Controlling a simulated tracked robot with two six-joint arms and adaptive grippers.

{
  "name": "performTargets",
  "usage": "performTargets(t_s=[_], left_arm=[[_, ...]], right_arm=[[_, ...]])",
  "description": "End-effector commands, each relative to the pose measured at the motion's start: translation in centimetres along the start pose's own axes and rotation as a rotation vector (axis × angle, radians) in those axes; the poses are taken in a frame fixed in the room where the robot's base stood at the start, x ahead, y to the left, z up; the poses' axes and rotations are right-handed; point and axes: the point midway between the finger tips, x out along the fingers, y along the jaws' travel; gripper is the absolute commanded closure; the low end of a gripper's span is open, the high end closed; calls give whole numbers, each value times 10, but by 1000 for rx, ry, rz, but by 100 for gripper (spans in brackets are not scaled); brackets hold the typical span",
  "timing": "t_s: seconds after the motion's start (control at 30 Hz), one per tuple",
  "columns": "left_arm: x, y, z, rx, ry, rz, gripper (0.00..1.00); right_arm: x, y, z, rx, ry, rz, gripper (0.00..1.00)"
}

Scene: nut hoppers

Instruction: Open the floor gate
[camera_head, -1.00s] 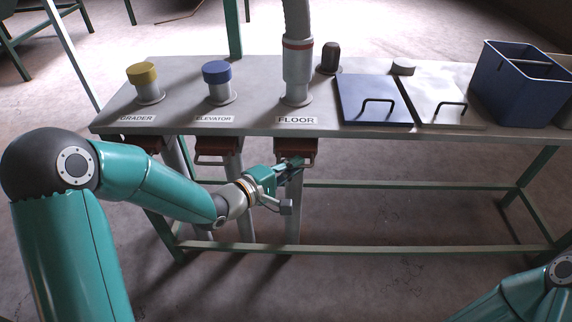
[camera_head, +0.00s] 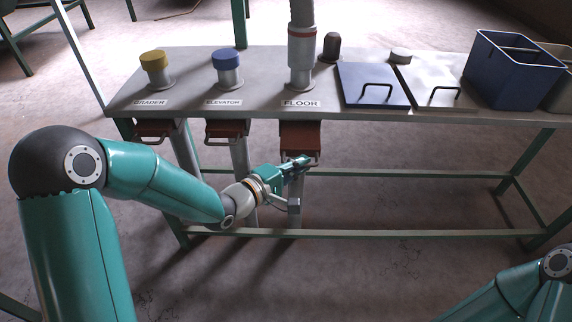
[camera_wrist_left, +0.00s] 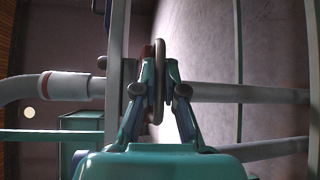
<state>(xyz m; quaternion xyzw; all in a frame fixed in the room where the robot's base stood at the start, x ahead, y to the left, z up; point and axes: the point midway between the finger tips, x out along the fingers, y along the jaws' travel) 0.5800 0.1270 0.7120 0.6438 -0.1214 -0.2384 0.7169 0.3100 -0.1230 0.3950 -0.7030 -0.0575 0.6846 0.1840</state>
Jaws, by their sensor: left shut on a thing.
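The floor gate (camera_head: 300,137) is a red-brown slide under the table edge, below the FLOOR label (camera_head: 301,104). It sticks out toward me more than the two gates to its left. My left gripper (camera_head: 303,161) is at its front, shut on the gate's handle. In the left wrist view the handle (camera_wrist_left: 158,112) is a dark upright loop between the fingers (camera_wrist_left: 159,84). The fingers hide part of the handle. My right gripper is outside the view; only part of that arm shows at lower right.
The grader gate (camera_head: 154,128) and elevator gate (camera_head: 227,128) sit to the left, with handles in front. A blue bin (camera_head: 510,75) and a blue lid (camera_head: 372,85) stand on the table (camera_head: 265,88). Green table rails (camera_head: 400,234) run low behind my left arm.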

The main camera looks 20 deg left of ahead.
Motion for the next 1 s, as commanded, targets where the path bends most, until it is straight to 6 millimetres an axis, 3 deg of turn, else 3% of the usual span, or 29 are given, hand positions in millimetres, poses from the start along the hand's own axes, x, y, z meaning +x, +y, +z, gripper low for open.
performTargets(t_s=[0.07, 0.1, 0.23, 0.63, 1.0], left_arm=[[-1, -7, 6, 3, -16, -17, 100], [-2, -7, 5, 2, -13, -17, 84], [-5, -6, 1, 1, -4, -13, 65], [-15, -3, -5, 0, 11, -6, 65], [-70, -4, -3, 0, 11, -6, 65]], right_arm=[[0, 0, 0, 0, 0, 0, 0], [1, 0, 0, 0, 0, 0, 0], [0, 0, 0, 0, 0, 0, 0], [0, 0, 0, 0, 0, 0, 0], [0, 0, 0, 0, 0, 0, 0]])
